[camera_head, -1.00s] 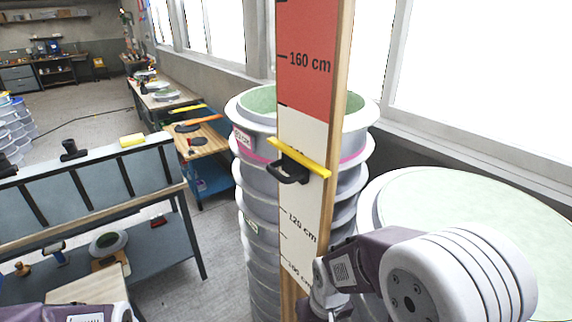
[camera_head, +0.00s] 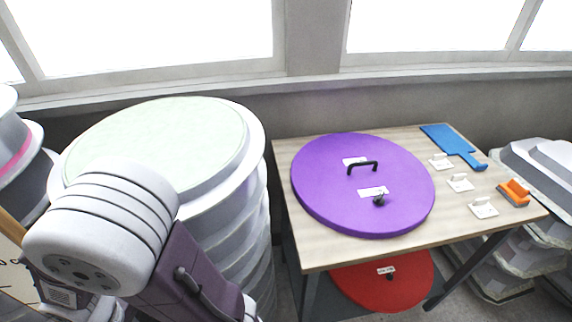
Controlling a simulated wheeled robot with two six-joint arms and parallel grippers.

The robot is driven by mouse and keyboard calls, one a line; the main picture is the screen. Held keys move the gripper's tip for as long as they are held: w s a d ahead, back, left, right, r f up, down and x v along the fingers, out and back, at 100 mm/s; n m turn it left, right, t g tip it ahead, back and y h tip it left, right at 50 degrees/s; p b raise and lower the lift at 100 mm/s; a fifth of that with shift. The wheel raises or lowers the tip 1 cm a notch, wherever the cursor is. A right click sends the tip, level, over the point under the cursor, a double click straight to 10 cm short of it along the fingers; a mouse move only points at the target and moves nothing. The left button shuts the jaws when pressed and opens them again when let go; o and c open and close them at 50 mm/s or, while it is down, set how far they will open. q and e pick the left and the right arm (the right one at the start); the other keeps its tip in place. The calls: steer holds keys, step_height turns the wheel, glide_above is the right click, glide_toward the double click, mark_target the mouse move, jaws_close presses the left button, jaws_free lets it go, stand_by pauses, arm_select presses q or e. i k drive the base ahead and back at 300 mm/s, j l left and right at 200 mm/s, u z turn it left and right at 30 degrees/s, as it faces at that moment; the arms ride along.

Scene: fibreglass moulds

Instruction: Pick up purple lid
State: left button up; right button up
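The purple lid (camera_head: 330,195) is a large round disc lying flat on the left part of a light wooden table (camera_head: 440,228). It has a black bar handle (camera_head: 362,167), a small black knob (camera_head: 379,200) and two white labels on top. Its left edge reaches the table's left side. One of my arms shows at the lower left of the view, left of the table and apart from the lid. Neither gripper's fingers can be seen.
A tall stack of round white moulds (camera_head: 257,128) stands left of the table. A blue paddle (camera_head: 447,139), several white hooks and an orange-handled brush (camera_head: 515,192) lie on the table's right. A red lid (camera_head: 375,285) is below. White moulds (camera_head: 540,170) are stacked at right.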

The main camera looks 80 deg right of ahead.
mark_target(336, 178)
steer(key=z, duration=0.45)
steer(key=k+z, duration=0.1)
steer(key=z, duration=1.2)
steer(key=k+l+z, duration=0.1)
steer(key=z, duration=0.8)
steer(key=l+z, duration=0.1)
steer(key=z, duration=0.75)
steer(key=i+l+u, duration=0.15)
steer(key=l+u, duration=0.2)
steer(key=i+l+u, duration=0.15)
steer(key=u, duration=0.25)
steer(key=l+u, duration=0.35)
steer(key=i+l+u, duration=0.1)
steer(key=l+u, duration=0.3)
steer(key=l, duration=0.1)
